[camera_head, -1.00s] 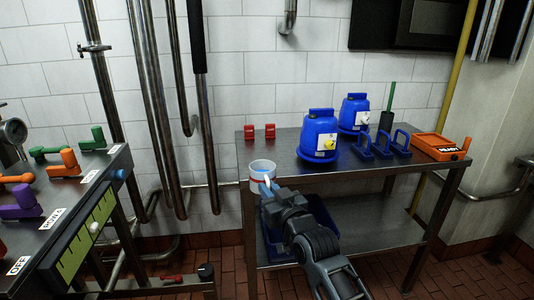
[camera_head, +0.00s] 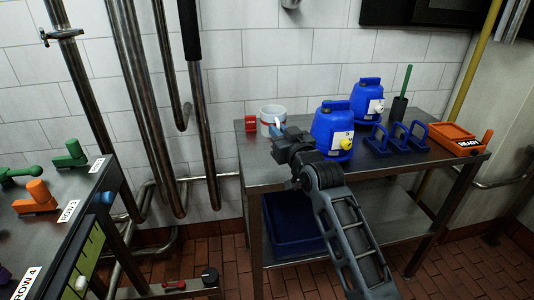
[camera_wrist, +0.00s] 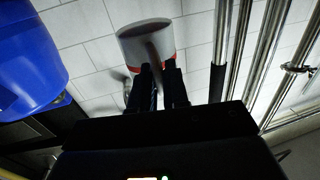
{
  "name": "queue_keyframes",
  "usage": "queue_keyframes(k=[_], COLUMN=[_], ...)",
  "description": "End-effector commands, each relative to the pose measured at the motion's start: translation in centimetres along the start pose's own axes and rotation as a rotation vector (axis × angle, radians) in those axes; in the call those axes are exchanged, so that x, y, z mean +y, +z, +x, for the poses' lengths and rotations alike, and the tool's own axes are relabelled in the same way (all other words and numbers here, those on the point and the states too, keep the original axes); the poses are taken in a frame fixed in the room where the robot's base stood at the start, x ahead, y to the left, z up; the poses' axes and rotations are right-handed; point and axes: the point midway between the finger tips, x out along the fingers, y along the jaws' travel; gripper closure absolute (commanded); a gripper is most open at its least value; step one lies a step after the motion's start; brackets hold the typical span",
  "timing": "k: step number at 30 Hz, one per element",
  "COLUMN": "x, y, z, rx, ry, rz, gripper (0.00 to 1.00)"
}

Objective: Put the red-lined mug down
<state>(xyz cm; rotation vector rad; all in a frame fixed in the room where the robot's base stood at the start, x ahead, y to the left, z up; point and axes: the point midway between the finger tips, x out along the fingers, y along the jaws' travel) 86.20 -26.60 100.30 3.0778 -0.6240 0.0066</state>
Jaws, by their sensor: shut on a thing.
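A red block (camera_head: 251,123) stands just left of the mug. A blue jug (camera_head: 333,131) stands close on the right, another blue jug (camera_head: 367,100) behind it. Blue hooked holders (camera_head: 398,137) and an orange READY tray (camera_head: 455,139) are farther right.

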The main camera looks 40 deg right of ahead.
Motion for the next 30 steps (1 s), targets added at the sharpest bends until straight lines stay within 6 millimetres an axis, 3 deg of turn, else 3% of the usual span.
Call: queue_keyframes(k=[9, 17, 23, 30], x=[0.0, 0.0, 0.0, 0.0], y=[4.9, 7.0, 9.7, 10.0], z=[-0.1, -0.1, -0.1, -0.1], rx=[-0.004, -0.002, -0.002, 0.0], ry=[0.001, 0.0, 0.0, 0.0], rz=[0.0, 0.001, 0.001, 0.0], gripper=[1.0, 1.0, 1.0, 1.0])
